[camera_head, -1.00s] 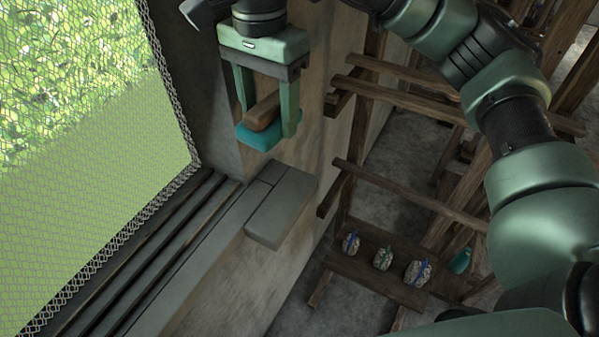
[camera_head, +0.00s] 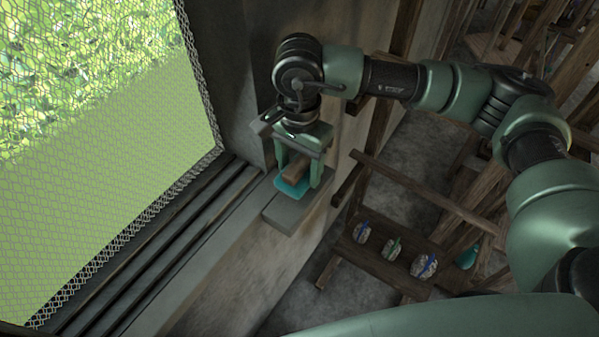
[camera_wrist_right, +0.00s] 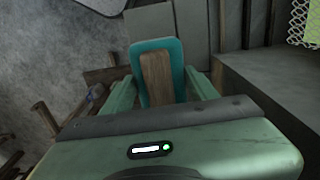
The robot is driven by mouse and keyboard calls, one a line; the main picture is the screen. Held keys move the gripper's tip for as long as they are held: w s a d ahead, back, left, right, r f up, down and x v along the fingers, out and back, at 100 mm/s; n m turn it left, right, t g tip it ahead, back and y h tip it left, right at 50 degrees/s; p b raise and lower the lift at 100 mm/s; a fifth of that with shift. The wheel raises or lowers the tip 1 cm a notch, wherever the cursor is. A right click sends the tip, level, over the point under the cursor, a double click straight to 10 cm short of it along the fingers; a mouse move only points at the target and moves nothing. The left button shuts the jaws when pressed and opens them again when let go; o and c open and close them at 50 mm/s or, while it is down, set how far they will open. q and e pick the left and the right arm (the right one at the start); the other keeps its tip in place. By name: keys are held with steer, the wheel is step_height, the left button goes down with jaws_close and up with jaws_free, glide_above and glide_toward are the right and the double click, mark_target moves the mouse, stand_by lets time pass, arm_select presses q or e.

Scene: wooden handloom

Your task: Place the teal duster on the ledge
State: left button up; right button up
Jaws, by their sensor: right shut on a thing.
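The teal duster (camera_head: 291,188) has a teal pad and a brown wooden handle. My right gripper (camera_head: 299,178) is shut on its handle, pad facing down. The duster is at the inner end of the grey ledge (camera_head: 284,213), low over it; I cannot tell whether it touches. In the right wrist view the duster (camera_wrist_right: 158,66) sits between the two green fingers, with the grey ledge (camera_wrist_right: 152,22) beyond it. My left gripper is not in view.
A window with wire mesh (camera_head: 110,100) and a dark grooved sill (camera_head: 150,245) lie left of the ledge. To the right, a wooden bench (camera_head: 375,265) holds several striped bundles (camera_head: 423,265) and a teal item (camera_head: 467,257). Wooden beams (camera_head: 430,190) stand around it.

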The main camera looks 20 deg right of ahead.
mark_target(300, 179)
step_height(300, 179, down, 3)
steer(key=shift+f+p, duration=0.2)
steer(key=shift+p, duration=0.25)
steer(key=shift+f, duration=0.15)
steer(key=shift+f+b, duration=0.15)
steer(key=shift+b, duration=0.15)
steer(key=o, duration=1.2)
